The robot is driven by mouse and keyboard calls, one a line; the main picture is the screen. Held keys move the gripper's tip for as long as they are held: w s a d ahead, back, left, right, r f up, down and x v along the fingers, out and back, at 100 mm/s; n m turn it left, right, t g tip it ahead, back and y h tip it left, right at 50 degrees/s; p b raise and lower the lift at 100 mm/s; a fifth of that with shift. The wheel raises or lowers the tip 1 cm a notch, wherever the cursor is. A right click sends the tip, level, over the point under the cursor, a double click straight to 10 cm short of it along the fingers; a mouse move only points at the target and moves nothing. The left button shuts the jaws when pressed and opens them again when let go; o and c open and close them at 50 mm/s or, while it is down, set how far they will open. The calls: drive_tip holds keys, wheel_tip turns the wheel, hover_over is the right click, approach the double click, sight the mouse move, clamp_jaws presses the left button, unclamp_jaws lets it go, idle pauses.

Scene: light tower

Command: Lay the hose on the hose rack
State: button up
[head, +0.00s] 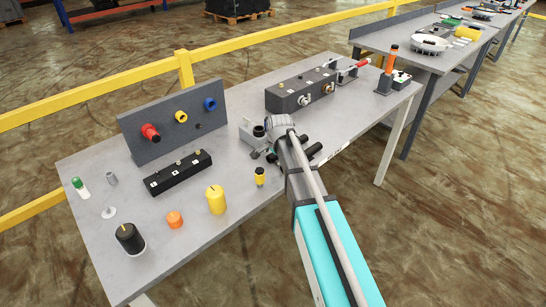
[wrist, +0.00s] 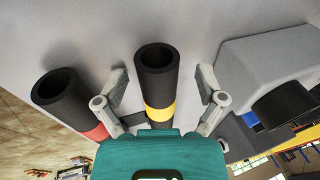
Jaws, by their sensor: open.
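In the wrist view a black hose piece with a yellow band (wrist: 156,88) lies between the two fingers of my gripper (wrist: 161,80). The fingers are open, with a gap on each side of the hose. A second black hose piece with a red band (wrist: 64,94) is to the left, outside the fingers. In the head view my gripper (head: 266,150) is low over the middle of the table, largely hidden by my arm. Dark hose ends (head: 312,153) show just right of it. I cannot make out the hose rack as a separate thing.
A grey upright panel with coloured ports (head: 150,118), a black block (head: 175,177), a yellow cylinder (head: 215,203) and a dark box (head: 293,98) stand around.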

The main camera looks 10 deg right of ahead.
drive_tip(key=shift+r+p, duration=4.2)
drive_tip(key=shift+r, duration=0.05)
drive_tip(key=s+d+n+g, duration=0.1)
drive_tip(key=s+n, duration=0.4)
drive_tip(key=s, duration=0.7)
drive_tip(key=s+d+n+g, duration=0.2)
drive_tip(key=s+d+n, duration=0.2)
drive_tip(key=s, duration=0.8)
drive_tip(key=shift+s+d+f+n+g+h, duration=0.3)
drive_tip(key=shift+f+n+h, duration=0.15)
drive_tip(key=shift+n, duration=0.65)
